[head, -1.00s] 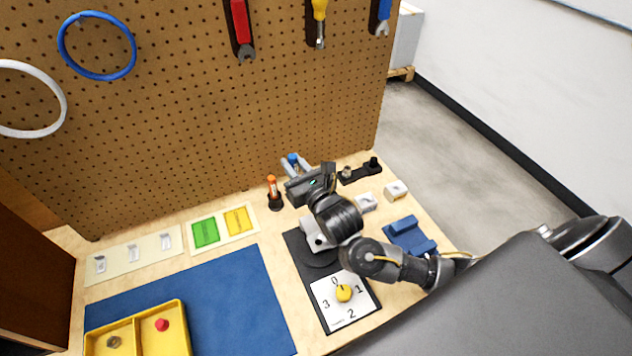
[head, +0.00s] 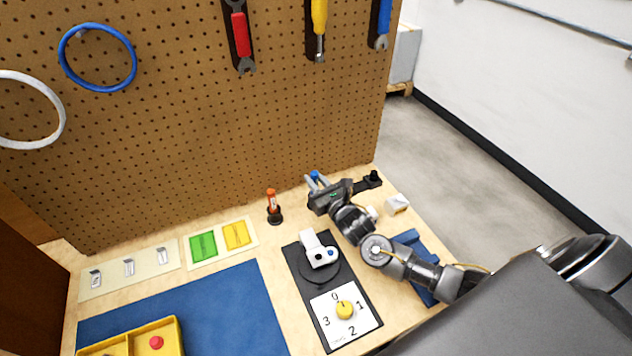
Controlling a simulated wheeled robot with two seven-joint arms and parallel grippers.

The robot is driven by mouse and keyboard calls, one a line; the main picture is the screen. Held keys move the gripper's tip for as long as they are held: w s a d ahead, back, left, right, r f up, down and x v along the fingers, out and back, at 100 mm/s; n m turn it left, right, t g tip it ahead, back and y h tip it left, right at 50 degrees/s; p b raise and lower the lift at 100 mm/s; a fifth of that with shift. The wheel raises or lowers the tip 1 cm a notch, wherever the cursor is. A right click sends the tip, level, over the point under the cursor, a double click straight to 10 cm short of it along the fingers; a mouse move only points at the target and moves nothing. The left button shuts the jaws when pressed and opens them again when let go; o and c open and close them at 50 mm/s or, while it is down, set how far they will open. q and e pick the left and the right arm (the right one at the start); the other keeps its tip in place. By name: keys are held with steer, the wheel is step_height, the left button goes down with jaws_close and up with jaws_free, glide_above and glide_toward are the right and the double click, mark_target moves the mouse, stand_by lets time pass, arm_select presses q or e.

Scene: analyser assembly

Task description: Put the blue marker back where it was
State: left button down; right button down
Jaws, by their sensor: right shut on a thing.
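The blue marker (head: 315,175) shows only as a small blue top between the fingers of my right gripper (head: 313,182), near the back of the table by the pegboard. My right gripper is shut on it; the fingers and wrist hide the rest, and I cannot tell whether its lower end touches anything. An orange marker (head: 272,202) stands upright in a round black holder (head: 275,217) to the left of the gripper. My left gripper is not in view.
A black plate with a white device (head: 318,252) and a yellow dial (head: 344,310) lies in front. A blue block (head: 412,240) is partly under my right arm. A white block (head: 397,204) sits right. Green (head: 203,246) and yellow (head: 236,235) pieces lie left. The pegboard (head: 200,120) rises behind.

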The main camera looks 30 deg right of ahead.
steer(key=shift+f, duration=0.55)
steer(key=c, duration=1.3)
jaws_free()
steer(key=s+b, duration=0.1)
steer(key=s, duration=1.1)
steer(key=shift+d, duration=0.45)
